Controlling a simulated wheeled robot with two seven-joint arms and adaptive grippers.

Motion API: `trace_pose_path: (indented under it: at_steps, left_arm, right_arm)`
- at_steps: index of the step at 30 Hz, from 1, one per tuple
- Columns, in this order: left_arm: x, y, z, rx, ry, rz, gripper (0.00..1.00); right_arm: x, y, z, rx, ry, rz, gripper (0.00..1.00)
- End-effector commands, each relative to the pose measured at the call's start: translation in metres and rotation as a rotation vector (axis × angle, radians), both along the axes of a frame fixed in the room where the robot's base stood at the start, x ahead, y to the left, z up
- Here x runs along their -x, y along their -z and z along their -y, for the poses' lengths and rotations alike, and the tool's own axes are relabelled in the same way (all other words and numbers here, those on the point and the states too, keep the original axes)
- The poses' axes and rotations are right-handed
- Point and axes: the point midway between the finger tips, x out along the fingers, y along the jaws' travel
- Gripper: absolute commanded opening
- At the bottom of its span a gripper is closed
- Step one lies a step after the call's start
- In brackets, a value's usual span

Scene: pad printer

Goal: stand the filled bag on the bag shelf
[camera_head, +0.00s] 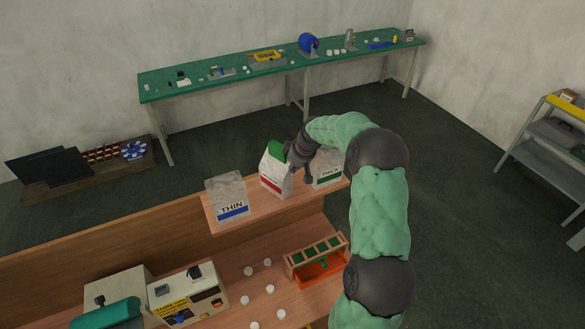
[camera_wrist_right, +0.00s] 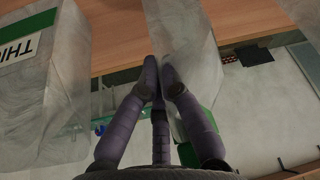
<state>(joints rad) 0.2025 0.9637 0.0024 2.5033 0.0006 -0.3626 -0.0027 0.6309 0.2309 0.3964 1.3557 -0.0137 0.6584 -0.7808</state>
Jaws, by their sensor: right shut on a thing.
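The bag with a red label band and a green top (camera_head: 273,172) is upright at the bag shelf (camera_head: 247,225), between two other bags. I cannot tell whether its base touches the board. My right gripper (camera_head: 293,160) is at its upper right side, shut on it. In the right wrist view the fingers (camera_wrist_right: 160,75) close on the pale translucent bag (camera_wrist_right: 182,32), with green showing beside them. The THIN bag (camera_head: 226,196) with a blue band stands to the left. The THICK bag (camera_head: 327,172) with a green band is close on the right, partly behind my arm; its label shows in the wrist view (camera_wrist_right: 25,47). My left gripper is out of view.
Below the shelf, the bench holds an orange tray with a green-slotted rack (camera_head: 318,262), several white discs and a cream machine (camera_head: 188,295). A long green table (camera_head: 200,85) with small parts stands behind. Free shelf room around the held bag is narrow.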

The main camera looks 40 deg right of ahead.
Motion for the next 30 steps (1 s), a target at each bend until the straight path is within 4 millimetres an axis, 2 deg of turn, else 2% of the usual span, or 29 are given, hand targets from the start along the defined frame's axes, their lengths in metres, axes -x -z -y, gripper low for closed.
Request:
trace_pose_path:
  at_steps: [2,5,6,16,20,30]
  left_arm:
    - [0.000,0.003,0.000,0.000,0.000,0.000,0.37]
    - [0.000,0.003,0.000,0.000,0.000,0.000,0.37]
    - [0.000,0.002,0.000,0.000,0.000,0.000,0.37]
    - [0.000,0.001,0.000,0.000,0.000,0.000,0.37]
    - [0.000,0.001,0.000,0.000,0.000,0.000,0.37]
    - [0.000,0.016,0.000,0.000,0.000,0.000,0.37]
  right_arm:
    - [0.000,0.002,0.000,0.001,0.000,0.001,0.00]
    - [0.000,0.002,0.000,0.000,0.000,0.000,0.28]
    - [0.000,0.002,0.000,0.000,0.000,0.000,0.29]
    - [0.000,0.001,0.000,0.000,0.000,0.000,0.29]
    - [0.002,-0.007,0.001,0.002,0.000,0.002,0.29]
    - [0.027,-0.066,0.002,0.002,-0.001,0.003,0.29]
